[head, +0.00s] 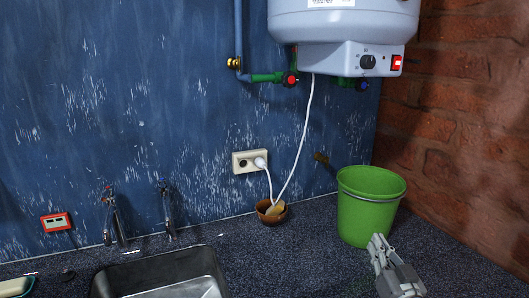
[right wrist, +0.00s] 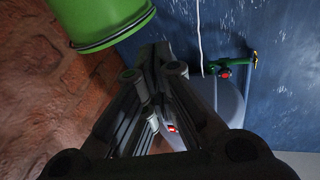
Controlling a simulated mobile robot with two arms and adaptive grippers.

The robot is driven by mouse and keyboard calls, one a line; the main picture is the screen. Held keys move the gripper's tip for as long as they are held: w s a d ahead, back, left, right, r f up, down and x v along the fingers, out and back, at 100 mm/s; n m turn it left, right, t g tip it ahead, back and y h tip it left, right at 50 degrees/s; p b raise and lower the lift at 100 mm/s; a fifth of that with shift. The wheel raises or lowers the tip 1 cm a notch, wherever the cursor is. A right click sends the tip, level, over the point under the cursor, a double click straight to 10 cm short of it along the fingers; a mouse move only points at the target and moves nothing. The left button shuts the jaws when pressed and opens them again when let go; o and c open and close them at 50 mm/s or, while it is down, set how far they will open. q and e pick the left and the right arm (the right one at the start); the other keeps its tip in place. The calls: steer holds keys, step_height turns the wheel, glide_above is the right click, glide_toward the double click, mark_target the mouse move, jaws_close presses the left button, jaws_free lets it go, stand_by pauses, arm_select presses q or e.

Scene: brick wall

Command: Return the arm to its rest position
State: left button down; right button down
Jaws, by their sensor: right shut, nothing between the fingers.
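My right gripper (head: 380,244) is at the lower right of the head view, in front of the green bucket and overlapping its lower edge there. Its grey fingers point up and are closed together with nothing between them. In the right wrist view the dark fingers (right wrist: 153,75) also show close together and empty. My left gripper is not in the head view.
A green bucket (head: 369,212) stands on the dark counter by the brick wall (head: 470,140). A white water heater (head: 335,22) hangs above, its plug cord running to a socket (head: 243,162). A brown bowl (head: 267,218) and a metal sink (head: 165,275) are left of the bucket.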

steer(key=s+a+f+n+g+h, duration=0.15)
steer(key=s+f+g, duration=0.25)
steer(key=s+f, duration=0.45)
steer(key=s+a+f+g+y, duration=0.1)
steer(key=s+a+f+g, duration=0.2)
steer(key=s+f+g, duration=0.35)
steer(key=s+a+f+n+g+h, duration=0.1)
steer(key=s+f+g, duration=0.3)
steer(key=s, duration=0.7)
steer(key=s+a+f+g, duration=0.15)
steer(key=s+f, duration=0.35)
steer(key=s, duration=0.6)
step_height(320, 180, down, 25)
steer(key=g, duration=0.1)
steer(key=s+d+f+g, duration=0.1)
steer(key=s+d+f, duration=0.2)
steer(key=s+f, duration=1.4)
steer(key=shift+s+g, duration=0.15)
steer(key=shift+g, duration=0.25)
steer(key=shift+f+n, duration=0.1)
steer(key=shift+n, duration=0.15)
